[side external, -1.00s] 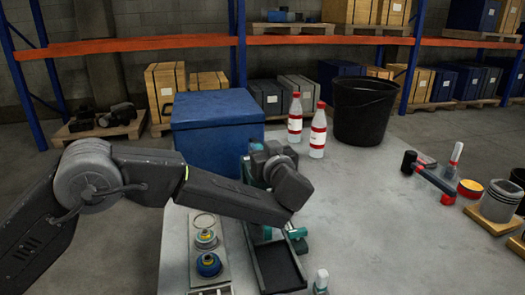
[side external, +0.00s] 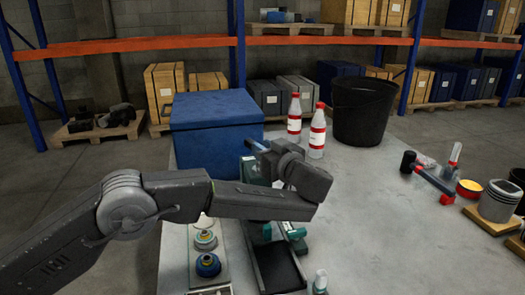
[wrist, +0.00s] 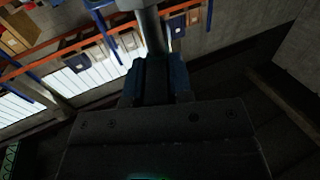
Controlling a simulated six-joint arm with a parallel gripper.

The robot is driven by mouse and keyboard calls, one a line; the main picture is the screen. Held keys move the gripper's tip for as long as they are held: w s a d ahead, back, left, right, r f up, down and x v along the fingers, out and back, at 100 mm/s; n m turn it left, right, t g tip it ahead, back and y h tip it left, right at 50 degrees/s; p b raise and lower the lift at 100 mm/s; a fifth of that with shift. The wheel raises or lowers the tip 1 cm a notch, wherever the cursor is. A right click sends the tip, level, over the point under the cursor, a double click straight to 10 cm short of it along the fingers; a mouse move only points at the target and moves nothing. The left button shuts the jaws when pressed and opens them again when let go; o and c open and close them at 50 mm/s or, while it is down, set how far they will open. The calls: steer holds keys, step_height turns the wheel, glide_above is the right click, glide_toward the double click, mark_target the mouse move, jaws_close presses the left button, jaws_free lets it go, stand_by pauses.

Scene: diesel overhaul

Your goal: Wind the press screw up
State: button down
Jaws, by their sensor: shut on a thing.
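In the wrist view my gripper (wrist: 155,75) is shut on a grey upright bar (wrist: 151,28), which looks like part of the press screw. The bar runs up out of the picture between the blue-tipped jaws. In the side view a teal frame (side external: 252,170), which seems to be the press, stands in front of the blue box, largely hidden by my wrist and forearm. The jaws and the screw cannot be made out clearly there.
A blue box (side external: 217,125) stands behind my arm. Two red-capped bottles (side external: 294,118) and a black bucket (side external: 363,112) are at the back. A dark tray (side external: 278,268) and a strip with round parts (side external: 207,264) lie in front.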

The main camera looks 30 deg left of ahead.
steer(key=shift+w+d+f+n+g+y, duration=0.1)
steer(key=shift+w+n+g+y, duration=0.15)
steer(key=shift+n+g, duration=0.45)
steer(key=shift+s+f+g+y, duration=0.1)
steer(key=shift+g+y, duration=0.15)
steer(key=shift+g, duration=0.25)
steer(key=c, duration=1)
jaws_free()
step_height(320, 180, up, 4)
steer(key=shift+r, duration=0.2)
steer(key=s+a+r, duration=0.1)
steer(key=a+r, duration=0.1)
steer(key=a, duration=0.1)
steer(key=s+a+r, duration=0.1)
steer(key=a+r, duration=0.1)
steer(key=a, duration=0.2)
steer(key=s+a+r, duration=0.1)
steer(key=a+r, duration=0.1)
steer(key=a, duration=0.2)
steer(key=shift+a+r, duration=0.2)
steer(key=shift+r, duration=0.2)
